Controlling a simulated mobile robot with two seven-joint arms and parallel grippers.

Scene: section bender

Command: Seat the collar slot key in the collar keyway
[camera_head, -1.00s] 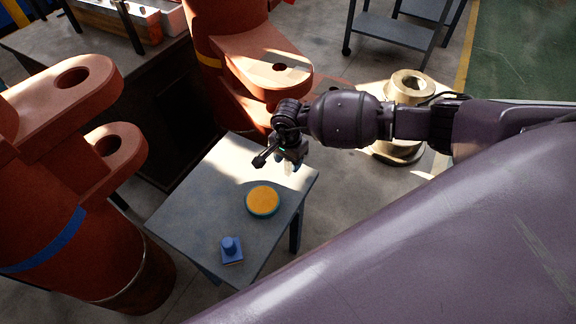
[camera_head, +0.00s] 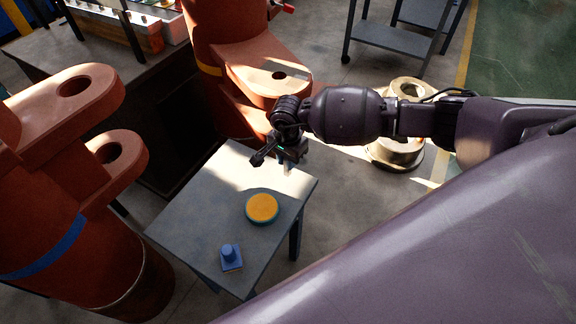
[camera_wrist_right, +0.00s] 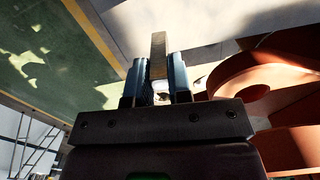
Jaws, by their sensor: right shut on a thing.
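My right gripper (camera_head: 290,152) is above the far right part of a small grey table, fingers pointing down. In the right wrist view the gripper (camera_wrist_right: 158,60) is shut on a slim tan bar, apparently the slot key (camera_wrist_right: 158,48), which sticks out beyond the fingertips. In the head view only a small pale bit shows below the fingers. A pale brass flanged cylinder with a hollow top (camera_head: 397,153), possibly the collar, stands on the floor behind my right arm, which hides its middle. No keyway can be made out. My left gripper is not in view.
The grey table (camera_head: 190,219) holds a round orange-topped disc (camera_head: 262,208) and a blue block with a knob (camera_head: 230,256). Large orange machine lugs (camera_head: 75,90) stand left and behind (camera_head: 270,75). A grey cart (camera_head: 395,40) is at the back.

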